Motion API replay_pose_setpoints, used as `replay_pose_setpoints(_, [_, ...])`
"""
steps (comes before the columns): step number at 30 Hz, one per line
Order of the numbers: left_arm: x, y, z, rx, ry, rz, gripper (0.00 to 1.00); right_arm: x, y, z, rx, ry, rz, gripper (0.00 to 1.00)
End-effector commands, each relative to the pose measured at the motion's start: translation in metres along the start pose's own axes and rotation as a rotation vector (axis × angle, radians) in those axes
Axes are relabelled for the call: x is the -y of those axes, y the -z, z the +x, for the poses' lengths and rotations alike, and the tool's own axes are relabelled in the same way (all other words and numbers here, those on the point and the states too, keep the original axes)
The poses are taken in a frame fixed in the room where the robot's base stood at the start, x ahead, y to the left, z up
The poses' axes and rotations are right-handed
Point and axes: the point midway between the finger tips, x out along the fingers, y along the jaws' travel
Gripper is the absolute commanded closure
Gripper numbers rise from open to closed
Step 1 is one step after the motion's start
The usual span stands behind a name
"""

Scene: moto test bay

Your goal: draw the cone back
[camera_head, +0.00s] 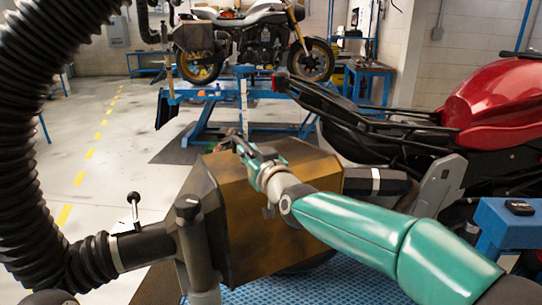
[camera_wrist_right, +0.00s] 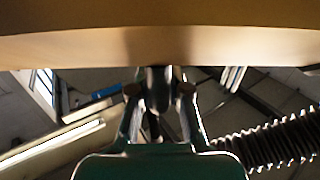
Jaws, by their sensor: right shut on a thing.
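The cone (camera_head: 285,235) is a wide ochre and dark-edged hood in the middle of the head view, joined on its left to a black ribbed hose (camera_head: 30,150). Its tan wall (camera_wrist_right: 160,45) fills the top of the right wrist view. My right gripper (camera_head: 246,150) reaches from the lower right over the cone and is shut at its upper edge. My left gripper is not in view.
A red motorcycle (camera_head: 495,105) stands close on the right, its tail and dark silencer (camera_head: 375,182) beside the cone. A blue table (camera_head: 510,225) is at the right edge. A small lever (camera_head: 134,205) stands up by the hose joint. The floor at left is clear.

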Motion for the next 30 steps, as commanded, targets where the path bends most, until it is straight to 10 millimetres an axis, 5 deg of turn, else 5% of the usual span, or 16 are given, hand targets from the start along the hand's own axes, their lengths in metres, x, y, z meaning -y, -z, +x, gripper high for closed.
replay_pose_setpoints(5, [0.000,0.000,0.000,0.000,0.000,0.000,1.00,0.006,-0.001,0.000,0.003,0.011,-0.005,1.00])
replay_pose_setpoints(6, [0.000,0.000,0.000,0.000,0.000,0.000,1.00,0.006,-0.001,0.000,0.003,0.011,-0.005,0.77])
replay_pose_setpoints(10, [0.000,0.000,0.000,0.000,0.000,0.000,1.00,0.006,-0.001,0.000,0.003,0.010,-0.004,0.59])
replay_pose_setpoints(22, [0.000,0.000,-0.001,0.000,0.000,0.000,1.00,0.003,0.000,-0.004,0.001,0.006,-0.002,0.59])
replay_pose_setpoints(30, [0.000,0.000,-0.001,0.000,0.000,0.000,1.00,0.003,0.001,-0.038,0.001,0.007,-0.002,0.59])
